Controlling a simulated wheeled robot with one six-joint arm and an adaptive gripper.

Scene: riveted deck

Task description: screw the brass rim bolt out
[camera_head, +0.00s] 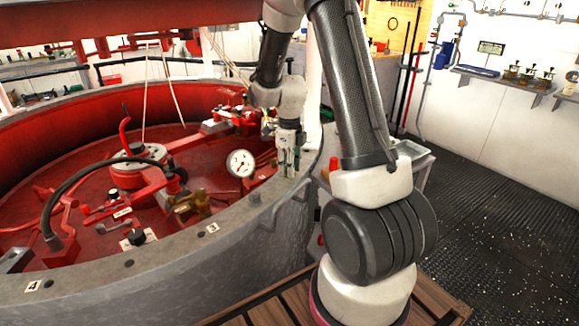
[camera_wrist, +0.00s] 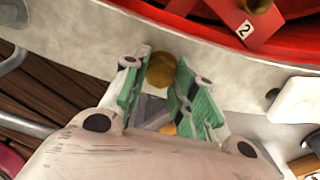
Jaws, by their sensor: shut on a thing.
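The brass rim bolt (camera_wrist: 161,71) shows in the wrist view between the two green-padded fingers of my gripper (camera_wrist: 160,88), at the grey rim (camera_wrist: 210,62). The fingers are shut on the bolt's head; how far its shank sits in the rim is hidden. In the head view my gripper (camera_head: 288,160) points down at the right-hand part of the rim (camera_head: 165,262), and the bolt cannot be made out there.
Inside the red-floored tank stand a white dial gauge (camera_head: 240,163), brass fittings (camera_head: 190,207) and a black curved hose (camera_head: 75,181). A plate marked 2 (camera_wrist: 244,29) lies inside the rim. Wooden slats (camera_wrist: 45,90) lie outside it.

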